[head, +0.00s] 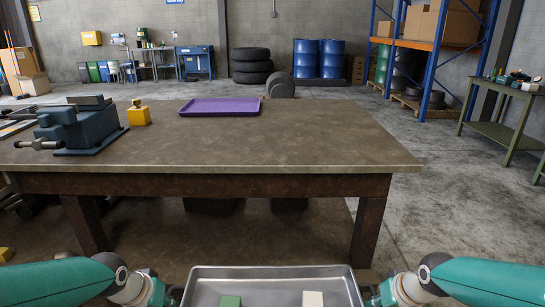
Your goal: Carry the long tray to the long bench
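A long silver metal tray (275,275) is at the bottom centre of the head view, its near part cut off by the frame edge. A green block (230,300) and a whitish block (313,298) lie in it. My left gripper (174,296) is at the tray's left side and my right gripper (373,294) at its right side. Both are mostly cut off, so their grip on the rim cannot be seen. A long brown-topped bench (270,145) stands in front of me, beyond the tray.
On the bench are a blue-grey vise (75,130), a yellow block (138,114) and a purple tray (220,106). The bench's middle and right top are bare. A green table (510,125) stands at the right. Tyres, blue barrels and an orange-blue rack stand behind. Floor (450,220) right of the bench is clear.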

